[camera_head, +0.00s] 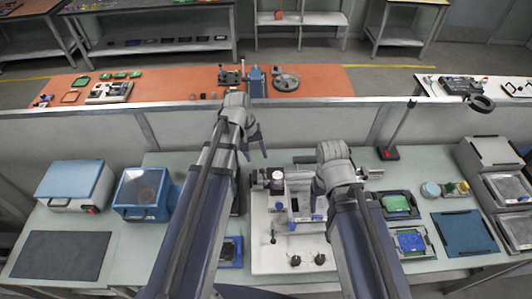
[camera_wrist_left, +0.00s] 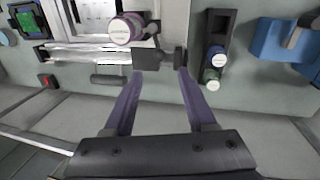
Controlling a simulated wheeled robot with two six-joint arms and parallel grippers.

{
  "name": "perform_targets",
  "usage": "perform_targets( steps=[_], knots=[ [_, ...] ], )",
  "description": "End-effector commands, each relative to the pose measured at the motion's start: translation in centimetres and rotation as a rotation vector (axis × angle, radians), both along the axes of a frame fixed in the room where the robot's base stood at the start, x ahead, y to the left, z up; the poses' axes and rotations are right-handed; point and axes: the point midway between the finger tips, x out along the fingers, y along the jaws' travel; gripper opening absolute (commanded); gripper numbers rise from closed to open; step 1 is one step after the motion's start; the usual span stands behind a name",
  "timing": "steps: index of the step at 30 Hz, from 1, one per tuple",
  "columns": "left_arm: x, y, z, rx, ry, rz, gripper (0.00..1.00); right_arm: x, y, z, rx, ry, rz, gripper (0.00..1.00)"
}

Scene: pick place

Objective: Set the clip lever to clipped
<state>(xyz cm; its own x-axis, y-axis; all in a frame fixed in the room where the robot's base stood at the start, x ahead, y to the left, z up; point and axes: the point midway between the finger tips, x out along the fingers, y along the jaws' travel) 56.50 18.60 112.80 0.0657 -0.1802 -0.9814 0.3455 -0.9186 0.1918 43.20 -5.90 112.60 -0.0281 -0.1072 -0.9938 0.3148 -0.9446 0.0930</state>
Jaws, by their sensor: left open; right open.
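A white fixture board (camera_head: 262,256) lies on the near bench, carrying a pale metal frame, small knobs and a round gauge-like part (camera_head: 277,176). In the left wrist view the round part (camera_wrist_left: 125,28) has a purple rim, with a dark block (camera_wrist_left: 150,60) beside it. I cannot tell which part is the clip lever. My left gripper (camera_head: 255,146) is open; in its wrist view the fingertips (camera_wrist_left: 160,74) are apart, near the dark block, and contact is unclear. My right gripper (camera_head: 318,198) is over the board, its fingers partly hidden by its arm.
A dark holder with cylinders (camera_wrist_left: 215,62) is right of the fixture in the wrist view. Blue boxes (camera_head: 146,193) and a dark mat (camera_head: 60,255) stand left. Green board trays (camera_head: 397,204) and grey bins (camera_head: 490,153) stand right. A low partition (camera_head: 280,125) runs behind.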

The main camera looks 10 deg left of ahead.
Motion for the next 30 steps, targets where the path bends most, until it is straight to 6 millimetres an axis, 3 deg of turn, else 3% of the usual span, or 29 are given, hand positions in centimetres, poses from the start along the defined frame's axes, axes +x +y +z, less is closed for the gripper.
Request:
perform_targets(
  steps=[11,24,30],
  knots=[
    [0.1,-0.2,-1.2,0.000,0.000,0.001,0.56,0.0,0.0,-1.2,0.000,0.000,0.000,0.72],
    [0.4,-1.1,-6.4,0.000,0.000,-0.001,0.56,0.0,0.0,-6.4,-0.001,-0.001,0.008,0.72],
    [0.5,-1.4,-7.7,0.000,0.000,0.000,0.56,0.0,0.0,-7.7,-0.002,-0.001,0.012,0.72]
  ],
)
